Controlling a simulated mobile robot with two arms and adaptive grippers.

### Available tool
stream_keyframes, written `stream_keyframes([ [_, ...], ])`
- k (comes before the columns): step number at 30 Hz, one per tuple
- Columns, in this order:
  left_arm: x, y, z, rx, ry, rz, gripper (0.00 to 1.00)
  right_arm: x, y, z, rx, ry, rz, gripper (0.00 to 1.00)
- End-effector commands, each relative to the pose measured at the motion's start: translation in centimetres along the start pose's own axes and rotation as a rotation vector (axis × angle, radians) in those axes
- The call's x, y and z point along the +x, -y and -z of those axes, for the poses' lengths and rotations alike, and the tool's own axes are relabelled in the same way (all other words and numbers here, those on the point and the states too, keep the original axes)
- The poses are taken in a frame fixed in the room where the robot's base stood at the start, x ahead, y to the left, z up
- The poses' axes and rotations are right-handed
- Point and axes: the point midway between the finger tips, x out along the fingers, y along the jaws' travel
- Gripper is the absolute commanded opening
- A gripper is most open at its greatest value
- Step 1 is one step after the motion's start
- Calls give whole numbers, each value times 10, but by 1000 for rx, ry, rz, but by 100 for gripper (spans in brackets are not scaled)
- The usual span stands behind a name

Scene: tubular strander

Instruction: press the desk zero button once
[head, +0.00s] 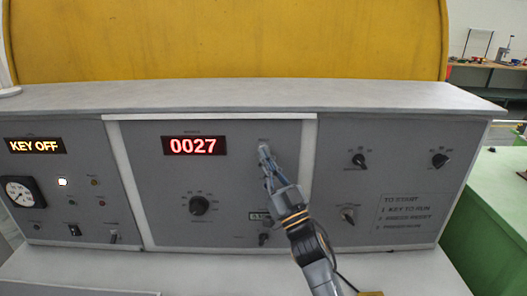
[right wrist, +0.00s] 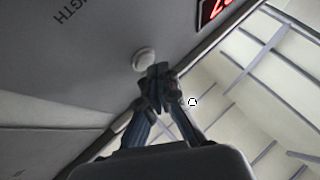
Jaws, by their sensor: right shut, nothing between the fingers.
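The grey control desk (head: 155,165) has a centre panel with a red display reading 0027 (head: 193,146). In the right wrist view a round pale button (right wrist: 143,60) sits on the grey panel. No label that I can read marks it as the zero button. My right gripper (head: 264,152) is shut and empty, its fingertips at the upper right of the centre panel. In the right wrist view the fingertips (right wrist: 158,72) are right beside the button; I cannot tell whether they touch it. In the head view the gripper covers that spot. My left gripper is not in view.
A dark knob (head: 199,205) and a small switch (head: 263,239) sit lower on the centre panel. The left panel has a KEY OFF display (head: 35,146) and a gauge (head: 19,191). The right panel has several knobs. A pale ledge runs below the panels.

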Motion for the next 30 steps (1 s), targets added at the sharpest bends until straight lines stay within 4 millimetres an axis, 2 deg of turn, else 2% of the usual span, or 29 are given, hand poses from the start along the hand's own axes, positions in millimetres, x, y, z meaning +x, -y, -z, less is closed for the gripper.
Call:
stream_keyframes([
  [30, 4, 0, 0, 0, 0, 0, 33, 6, -4, -4, 0, 0, 0, 0],
])
